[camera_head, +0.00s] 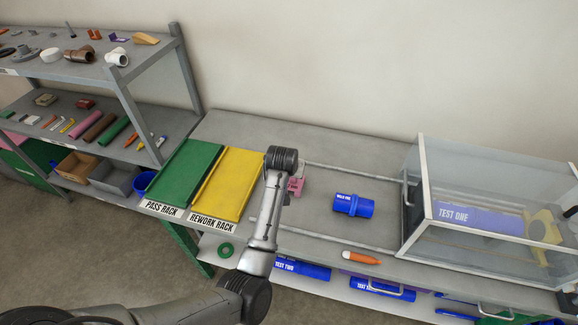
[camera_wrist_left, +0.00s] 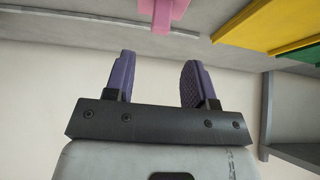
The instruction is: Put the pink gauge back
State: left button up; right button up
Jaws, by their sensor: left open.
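The pink gauge (camera_head: 296,187) is on the grey cart top, just right of my left wrist and partly hidden by it in the head view. In the left wrist view part of a pink object, likely the gauge (camera_wrist_left: 162,12), shows at the top edge, beyond the fingertips and apart from them. My left gripper (camera_wrist_left: 158,72) is open, with two purple fingers and nothing between them. Its fingers are hidden behind my arm in the head view. My right gripper is not in view.
The green pass rack (camera_head: 186,172) and yellow rework rack (camera_head: 228,184) lie left of my wrist. A clear-walled test box (camera_head: 428,190) stands at the right. A grey shelf (camera_head: 122,95) stands at the left.

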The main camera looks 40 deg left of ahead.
pick_arm(q)
jog(key=shift+v, duration=1.95)
jog(key=s+d+f+m, duration=0.1)
jog(key=s+f, duration=0.2)
jog(key=s, duration=0.2)
jog(key=s+d+f+m, duration=0.1)
jog(key=s+d+f, duration=0.1)
jog(key=s, duration=0.3)
jog(key=s+d+f+m, duration=0.1)
jog(key=s+d+f, duration=0.1)
jog(key=s+f, duration=0.2)
jog(key=shift+s+f+g, duration=0.1)
jog(key=shift+s+g, duration=0.3)
jog(key=shift+s, duration=0.7)
jog(key=s+d+f+m+h, duration=0.1)
jog(key=s+d, duration=0.4)
jog(key=s, duration=0.5)
jog(key=s+d+f+m+g+h, duration=0.1)
jog(key=s+d+m+h, duration=0.1)
jog(key=s+d, duration=0.4)
jog(key=s+m, duration=0.1)
jog(key=s, duration=0.4)
jog(key=shift+s+g, duration=0.25)
jog(key=shift+g, duration=0.05)
